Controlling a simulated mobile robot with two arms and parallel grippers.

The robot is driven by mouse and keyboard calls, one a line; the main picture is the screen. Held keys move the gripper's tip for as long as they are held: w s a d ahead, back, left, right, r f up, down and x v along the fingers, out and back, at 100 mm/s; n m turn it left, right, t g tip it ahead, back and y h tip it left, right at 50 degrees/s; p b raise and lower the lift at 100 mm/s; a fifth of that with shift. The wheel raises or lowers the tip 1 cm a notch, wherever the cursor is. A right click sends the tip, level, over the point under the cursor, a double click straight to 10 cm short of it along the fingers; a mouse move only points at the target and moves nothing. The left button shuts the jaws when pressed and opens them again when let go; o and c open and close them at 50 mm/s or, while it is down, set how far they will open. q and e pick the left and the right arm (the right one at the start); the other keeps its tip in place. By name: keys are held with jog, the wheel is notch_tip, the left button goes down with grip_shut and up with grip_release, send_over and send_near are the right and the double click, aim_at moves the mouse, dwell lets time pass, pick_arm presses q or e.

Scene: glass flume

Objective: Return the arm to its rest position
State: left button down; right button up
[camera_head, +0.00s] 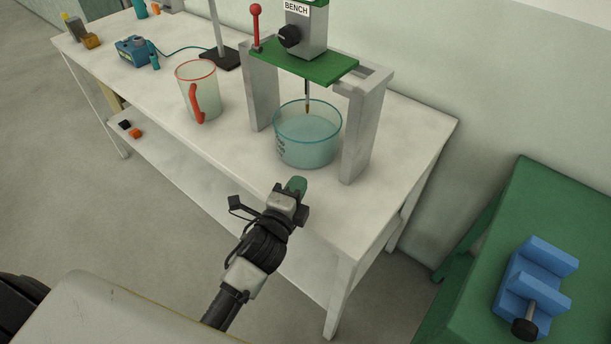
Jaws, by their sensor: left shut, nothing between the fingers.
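My left gripper (296,186) shows in the head view, at the end of my black and grey arm, which reaches up from the bottom of the picture. Its green-tipped fingers are shut with nothing between them. In the picture it lies just below the glass bowl (308,145) of bluish liquid, over the front edge of the white bench (390,215). I see a gap between fingertips and bowl in the picture. My right gripper is not in view.
The bowl stands under a grey frame (358,130) with a green plate (305,65), a red-knobbed lever (256,12) and a thin rod reaching into it. A red-handled jug (197,92) stands left. A blue vise (535,285) sits on a green table (585,235) at right.

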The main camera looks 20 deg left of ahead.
pick_arm(q)
jog(key=s+a+f+n+g+y, duration=0.1)
jog(key=s+f+n+g, duration=0.3)
jog(key=s+n+g, duration=0.65)
jog(key=s+a+f+n+g, duration=0.2)
jog(key=s+f+n+g, duration=0.3)
jog(key=s, duration=1)
jog(key=s+f+x, duration=0.1)
jog(key=s+x, duration=0.2)
jog(key=x, duration=0.9)
jog(key=s+x, duration=0.2)
jog(key=x, duration=1)
jog(key=s+a+f+g, duration=0.1)
jog(key=s+a+f, duration=0.2)
jog(key=s+f, duration=1.3)
jog(key=shift+s+n+b, duration=0.35)
jog(key=shift+s, duration=0.2)
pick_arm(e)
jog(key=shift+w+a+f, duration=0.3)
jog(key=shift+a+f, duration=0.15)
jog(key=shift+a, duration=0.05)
